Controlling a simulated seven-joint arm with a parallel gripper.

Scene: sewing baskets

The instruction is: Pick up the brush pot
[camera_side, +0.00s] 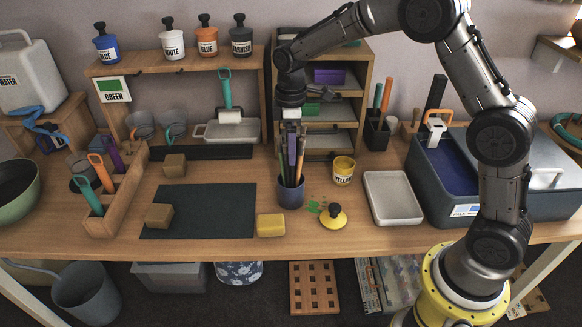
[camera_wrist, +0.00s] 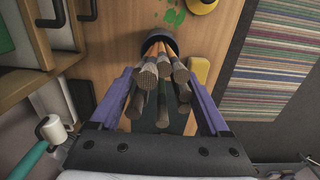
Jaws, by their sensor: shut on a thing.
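The brush pot (camera_side: 291,196) is a dark blue-grey cylinder with several brushes standing in it, near the front middle of the bench. The exact contact is hidden by the brushes. I cannot tell if the pot's base touches the bench.
A yellow block (camera_side: 271,225) and a yellow lid with a black knob (camera_side: 333,217) lie close in front. A yellow jar (camera_side: 343,171) and a grey tray (camera_side: 393,198) stand to the right. A dark mat (camera_side: 215,215) lies left. Wooden shelves (camera_side: 368,90) rise behind.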

